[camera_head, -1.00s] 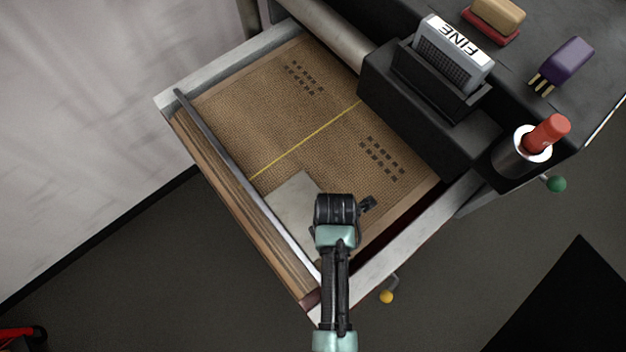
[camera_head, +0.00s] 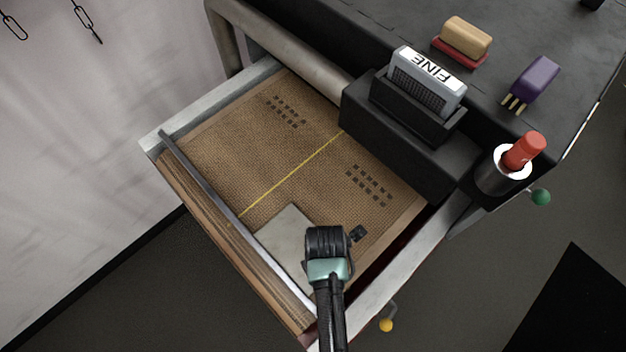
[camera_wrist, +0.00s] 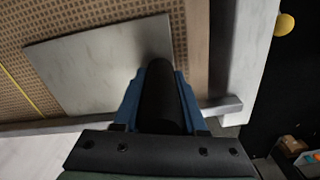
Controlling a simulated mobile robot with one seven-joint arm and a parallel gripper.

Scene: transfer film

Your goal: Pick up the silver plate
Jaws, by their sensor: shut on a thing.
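The silver plate (camera_head: 283,235) is a flat grey square sheet in the brown-lined tray, near its front rail. In the wrist view the plate (camera_wrist: 95,65) lies ahead of my fingers, with its right part behind a black cylindrical piece (camera_wrist: 160,95). My gripper (camera_head: 327,245) is over the plate's right part. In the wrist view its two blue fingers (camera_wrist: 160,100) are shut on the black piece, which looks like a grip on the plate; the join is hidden. I cannot tell whether the plate is clear of the tray's floor.
The tray has a raised metal rail (camera_head: 235,225) in front and a pale side wall (camera_head: 390,265). A black holder (camera_head: 405,135) with a block marked FINE stands behind. A cup (camera_head: 500,170) holds a red-topped item. The tray's left half is clear.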

